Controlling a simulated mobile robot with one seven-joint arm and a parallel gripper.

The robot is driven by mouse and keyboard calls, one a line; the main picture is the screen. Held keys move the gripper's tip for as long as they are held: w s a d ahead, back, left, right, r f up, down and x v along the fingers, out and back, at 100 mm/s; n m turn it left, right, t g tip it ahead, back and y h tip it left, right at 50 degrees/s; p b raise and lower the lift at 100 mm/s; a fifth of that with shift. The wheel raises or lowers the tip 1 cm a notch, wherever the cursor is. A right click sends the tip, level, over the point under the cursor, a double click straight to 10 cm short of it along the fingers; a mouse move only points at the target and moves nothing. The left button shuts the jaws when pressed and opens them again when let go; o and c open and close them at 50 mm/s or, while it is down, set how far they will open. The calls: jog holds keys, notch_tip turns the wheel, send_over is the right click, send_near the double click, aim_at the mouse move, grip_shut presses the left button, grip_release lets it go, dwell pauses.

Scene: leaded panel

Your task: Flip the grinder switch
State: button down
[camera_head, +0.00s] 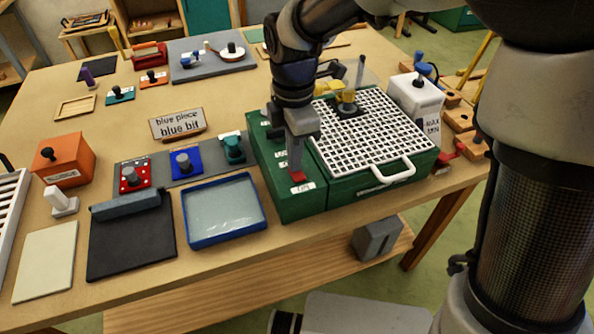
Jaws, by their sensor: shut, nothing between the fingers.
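The grinder is a green box with a white grid top (372,128) and a white front handle. A black and yellow piece (347,104) stands on the grid's back part. A narrow green side panel (271,172) runs along the grinder's left. Near its front end is a small red switch (297,177) above a white label. My gripper (296,168) points down right at the switch, shut and empty. Its fingertips seem to meet the switch or hover just over it; I cannot tell which. The fingers partly hide the switch, and its position cannot be read.
A white container (416,97) stands at the grinder's back right. Bare table lies left of the sign.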

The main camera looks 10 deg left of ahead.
notch_tip(320, 180, up, 7)
jog(key=p, duration=0.5)
jog(key=shift+p, duration=0.4)
jog(key=s+d+r+m+t+p, duration=0.1)
jog(key=s+d+r+m+t, duration=0.1)
jog(key=d+r+m, duration=0.9)
jog(key=s+d+r+m+t+p, duration=0.1)
jog(key=s+d+r+m+t, duration=0.2)
jog(key=s+d+m, duration=0.6)
jog(key=shift+s+d+r+m+t, duration=0.15)
jog(key=shift+s+d+m+t, duration=0.15)
jog(key=shift+d+m, duration=1.75)
jog(key=shift+a, duration=0.2)
